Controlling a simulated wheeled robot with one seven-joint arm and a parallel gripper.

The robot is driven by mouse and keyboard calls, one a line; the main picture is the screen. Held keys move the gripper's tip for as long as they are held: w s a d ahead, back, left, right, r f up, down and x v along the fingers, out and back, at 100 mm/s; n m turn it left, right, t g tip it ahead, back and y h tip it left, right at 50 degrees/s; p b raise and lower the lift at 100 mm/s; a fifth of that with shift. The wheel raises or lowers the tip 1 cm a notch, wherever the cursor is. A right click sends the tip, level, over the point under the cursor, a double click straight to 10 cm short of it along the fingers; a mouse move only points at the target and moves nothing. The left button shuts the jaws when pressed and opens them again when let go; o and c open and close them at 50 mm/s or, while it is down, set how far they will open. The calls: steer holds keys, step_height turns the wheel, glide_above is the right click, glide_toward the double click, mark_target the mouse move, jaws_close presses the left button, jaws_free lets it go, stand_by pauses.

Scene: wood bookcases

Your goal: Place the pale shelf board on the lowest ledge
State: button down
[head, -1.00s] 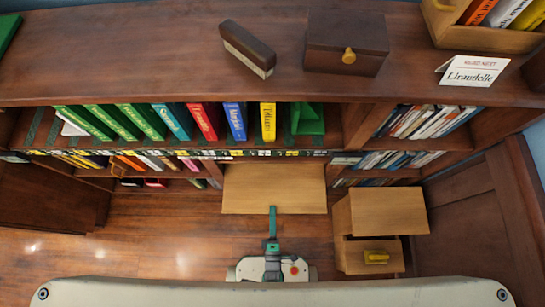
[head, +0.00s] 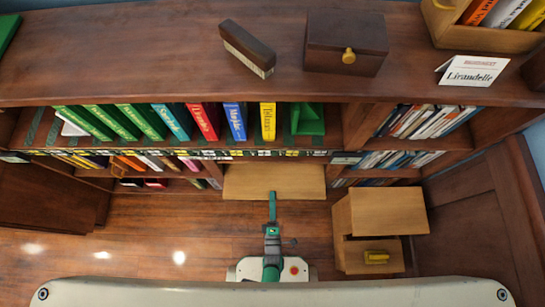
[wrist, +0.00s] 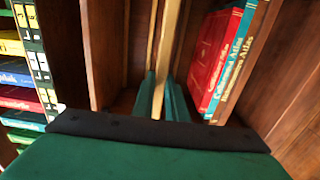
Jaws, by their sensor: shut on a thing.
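The pale shelf board (head: 273,182) lies flat in the head view, its back part under the bookcase's front edge. My gripper (head: 272,196) is shut on the middle of its front edge. In the wrist view the board (wrist: 170,45) appears as a thin pale strip running away between the green fingers (wrist: 161,100), inside a wooden bay. I cannot tell whether the board touches a ledge. The lowest ledge is not clearly visible beneath it.
Books on low shelves (head: 140,163) stand left of the board; more books (head: 385,160) are to its right. A small wooden cabinet (head: 388,212) with a yellow-handled drawer stands right of my arm. Open floor (head: 160,225) lies left.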

mark_target(273, 177)
steer(key=shift+w+r, duration=0.1)
steer(key=shift+w, duration=4.8)
steer(key=shift+w+f, duration=0.15)
steer(key=shift+f, duration=0.6)
steer(key=shift+w+f, duration=0.1)
steer(key=shift+f, duration=0.6)
steer(key=shift+w+a+f, duration=0.1)
steer(key=shift+a+f, duration=0.15)
steer(key=shift+f, duration=0.5)
steer(key=shift+d+f, duration=0.15)
steer(key=shift+f, duration=0.3)
steer(key=shift+d, duration=0.1)
steer(key=c, duration=1.7)
jaws_free()
steer(key=shift+f, duration=0.1)
steer(key=s, duration=1.1)
